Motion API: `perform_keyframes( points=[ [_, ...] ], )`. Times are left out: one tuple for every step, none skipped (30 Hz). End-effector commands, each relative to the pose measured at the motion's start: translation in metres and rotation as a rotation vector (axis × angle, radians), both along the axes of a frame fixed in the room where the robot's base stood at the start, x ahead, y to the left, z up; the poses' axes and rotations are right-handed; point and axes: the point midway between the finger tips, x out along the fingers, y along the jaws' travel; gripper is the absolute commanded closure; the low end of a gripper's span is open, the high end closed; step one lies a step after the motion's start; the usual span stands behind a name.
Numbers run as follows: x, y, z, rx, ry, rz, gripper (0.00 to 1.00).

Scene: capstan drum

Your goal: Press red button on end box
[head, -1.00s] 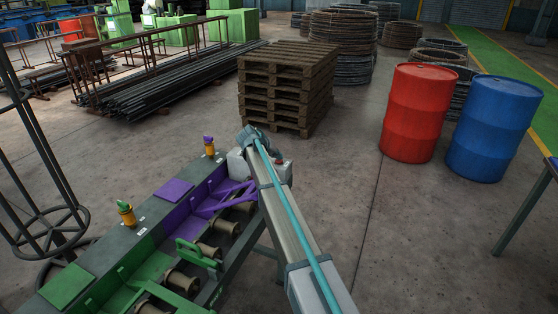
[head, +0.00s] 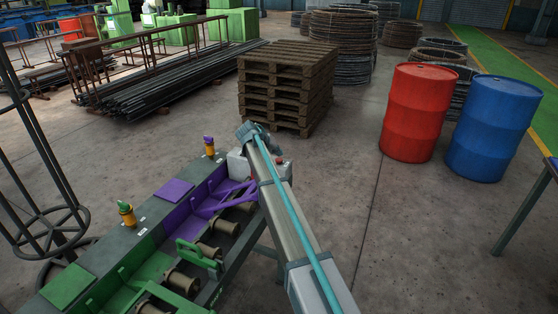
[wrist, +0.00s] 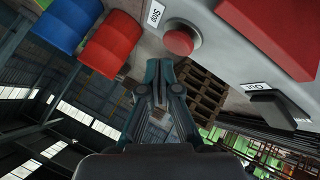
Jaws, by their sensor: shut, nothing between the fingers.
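The grey end box (wrist: 225,42) fills the upper right of the wrist view. Its round red button (wrist: 179,42) sits on a grey collar beside a "Stop" label. My gripper (wrist: 160,64) is shut and empty, with its fingertips just below the button in that picture. They appear apart from it, but the exact gap is hard to judge. In the head view, the end box (head: 238,165) stands at the far end of the machine, partly hidden by my arm. The red button (head: 279,161) shows just right of my arm. My gripper (head: 250,132) is beyond the box's top.
A black switch (wrist: 272,107) and a large red panel (wrist: 275,32) are also on the box. Purple and green roller guides (head: 195,210) line the machine. Stacked pallets (head: 287,85), a red drum (head: 415,112) and a blue drum (head: 495,128) stand beyond.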

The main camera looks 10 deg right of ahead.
Motion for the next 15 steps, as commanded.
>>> perform_keyframes(
  points=[
    [0.000,0.000,0.003,0.000,0.000,0.000,1.00],
    [0.000,0.000,0.005,0.000,-0.001,-0.001,1.00],
    [0.000,0.000,0.008,0.000,-0.001,-0.001,1.00],
    [0.000,0.000,0.011,0.000,-0.001,-0.001,1.00],
    [0.000,0.000,0.013,0.000,-0.001,-0.001,1.00],
    [0.000,0.000,0.017,0.000,-0.001,-0.001,1.00],
    [0.000,0.000,0.020,0.000,-0.001,-0.001,1.00],
    [0.000,0.000,0.022,0.000,0.001,-0.001,1.00],
    [0.000,0.000,0.026,0.000,0.000,0.000,1.00],
    [0.000,0.000,0.029,0.000,0.000,0.000,1.00],
    [0.000,0.000,0.032,0.000,0.000,0.000,1.00],
    [0.000,0.000,0.036,0.000,0.000,0.000,1.00],
    [0.000,0.000,0.038,0.000,-0.001,0.001,1.00],
    [0.000,0.000,0.041,0.000,-0.001,0.001,1.00],
    [0.000,0.000,0.044,0.000,-0.001,0.001,1.00]
  ],
)
